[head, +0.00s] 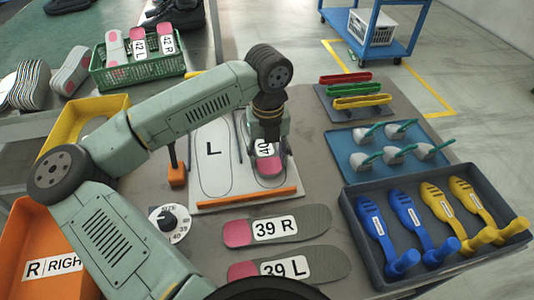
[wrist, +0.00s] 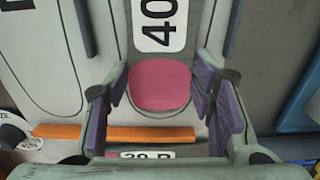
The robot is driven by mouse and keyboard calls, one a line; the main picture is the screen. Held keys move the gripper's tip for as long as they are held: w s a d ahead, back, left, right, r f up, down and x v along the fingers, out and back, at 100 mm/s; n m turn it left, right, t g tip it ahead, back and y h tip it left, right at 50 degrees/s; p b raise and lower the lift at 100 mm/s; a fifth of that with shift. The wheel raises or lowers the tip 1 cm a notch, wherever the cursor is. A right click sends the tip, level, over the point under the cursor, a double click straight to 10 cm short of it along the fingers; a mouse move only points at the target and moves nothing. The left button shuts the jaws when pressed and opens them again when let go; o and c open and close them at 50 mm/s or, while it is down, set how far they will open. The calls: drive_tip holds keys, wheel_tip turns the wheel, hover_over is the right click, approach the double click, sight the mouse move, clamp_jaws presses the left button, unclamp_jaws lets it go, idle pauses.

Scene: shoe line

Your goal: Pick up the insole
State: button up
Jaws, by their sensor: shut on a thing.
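The insole (head: 268,167) is grey with a pink heel and a white label reading 40; the rest of its label is hidden. It is over the right-hand outline of the white board (head: 205,188). My gripper (head: 268,152) points down over it and covers part of it. In the wrist view the pink heel of the insole (wrist: 160,84) is between the purple-padded fingers of my gripper (wrist: 160,92), which are shut on its sides. I cannot tell whether it is clear of the board.
An orange bar (head: 245,200) edges the board's near side. Insoles marked 39 R (head: 315,222) and 39 L (head: 325,262) lie in front, beside a dial (head: 168,224). A dark tray (head: 355,266) with blue and yellow tools stands right. A green crate (head: 120,75) holds insoles.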

drive_tip(key=shift+r+b, duration=0.35)
drive_tip(key=shift+r, duration=0.3)
drive_tip(key=shift+s+a+r+b, duration=0.2)
drive_tip(key=shift+r+b, duration=0.1)
drive_tip(key=shift+r, duration=0.15)
drive_tip(key=shift+s+a+r+b, duration=0.1)
drive_tip(key=shift+s+r+b, duration=0.15)
drive_tip(key=shift+r, duration=0.2)
drive_tip(key=s+a+b, duration=0.1)
drive_tip(key=s+a, duration=0.1)
drive_tip(key=s, duration=0.2)
drive_tip(key=s+a+r+b, duration=0.1)
drive_tip(key=s+a, duration=0.1)
drive_tip(key=s, duration=0.2)
drive_tip(key=s+a+b, duration=0.1)
drive_tip(key=s+a, duration=0.1)
drive_tip(key=s, duration=0.2)
drive_tip(key=shift+s+r+b, duration=0.2)
drive_tip(key=shift+b, duration=0.1)
drive_tip(key=shift+s+a+r, duration=0.15)
drive_tip(key=shift+s, duration=0.45)
